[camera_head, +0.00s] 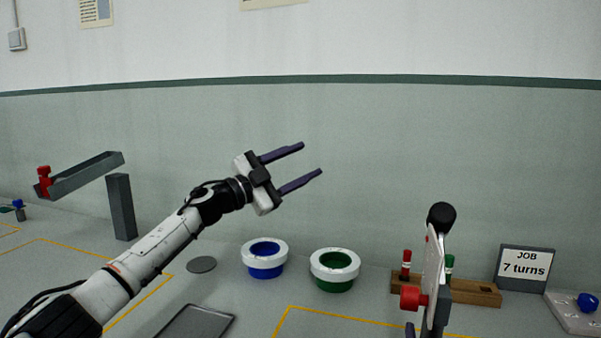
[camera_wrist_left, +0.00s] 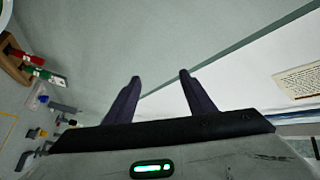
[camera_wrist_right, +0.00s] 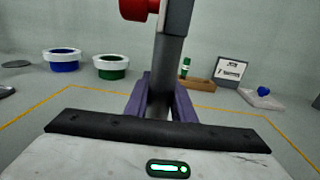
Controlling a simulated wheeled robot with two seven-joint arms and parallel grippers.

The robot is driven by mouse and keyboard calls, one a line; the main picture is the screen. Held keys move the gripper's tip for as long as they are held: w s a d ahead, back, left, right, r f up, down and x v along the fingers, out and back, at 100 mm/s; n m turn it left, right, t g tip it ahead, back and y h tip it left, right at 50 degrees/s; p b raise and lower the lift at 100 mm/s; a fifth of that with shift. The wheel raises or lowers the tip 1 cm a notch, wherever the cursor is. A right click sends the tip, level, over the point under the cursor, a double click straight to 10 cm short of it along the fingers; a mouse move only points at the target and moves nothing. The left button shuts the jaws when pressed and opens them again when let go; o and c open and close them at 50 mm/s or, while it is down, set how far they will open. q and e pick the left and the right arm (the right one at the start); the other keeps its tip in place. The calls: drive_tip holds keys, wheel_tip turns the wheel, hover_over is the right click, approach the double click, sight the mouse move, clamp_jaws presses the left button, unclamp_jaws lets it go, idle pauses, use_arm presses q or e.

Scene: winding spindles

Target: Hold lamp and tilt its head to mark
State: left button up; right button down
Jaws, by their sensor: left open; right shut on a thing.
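No lamp can be made out for certain. A grey upright post (camera_wrist_right: 170,60) with a red knob (camera_wrist_right: 138,8) stands between the fingers of my right gripper (camera_wrist_right: 160,98), which is shut on it. In the head view this device shows a white plate (camera_head: 432,268) nearly edge-on, the red knob (camera_head: 411,298) at its left and a black ball (camera_head: 441,215) on top. Most of the right gripper is below the head view. No mark or scale can be read. My left gripper (camera_head: 312,158) is open and empty, raised in the air; its fingers (camera_wrist_left: 160,98) also show in the left wrist view.
White-rimmed blue (camera_head: 264,258) and green (camera_head: 334,270) pots stand mid-table. A wooden block (camera_head: 475,292) with red and green pegs and a "JOB 7 turns" sign (camera_head: 524,268) are right. A grey post (camera_head: 121,207) and a tilted grey channel (camera_head: 85,176) with a red knob are left.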

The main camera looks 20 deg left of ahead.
use_arm(q)
drive_tip(key=shift+c, duration=0.5)
drive_tip(key=c, duration=1.1)
drive_tip(key=shift+s+d+m, duration=0.15)
drive_tip(key=shift+d+m, duration=0.1)
drive_tip(key=shift+m, duration=0.35)
clamp_jaws()
drive_tip(key=s+d+f+n+g+h, duration=0.2)
drive_tip(key=s+d+n+g, duration=0.2)
drive_tip(key=s+d+n, duration=0.55)
drive_tip(key=s+d+f+n+g+h, duration=0.2)
drive_tip(key=s+d+n+g, duration=0.25)
drive_tip(key=n, duration=0.95)
drive_tip(key=x, duration=1.1)
drive_tip(key=shift+s+d+f, duration=0.15)
drive_tip(key=shift+s, duration=2.1)
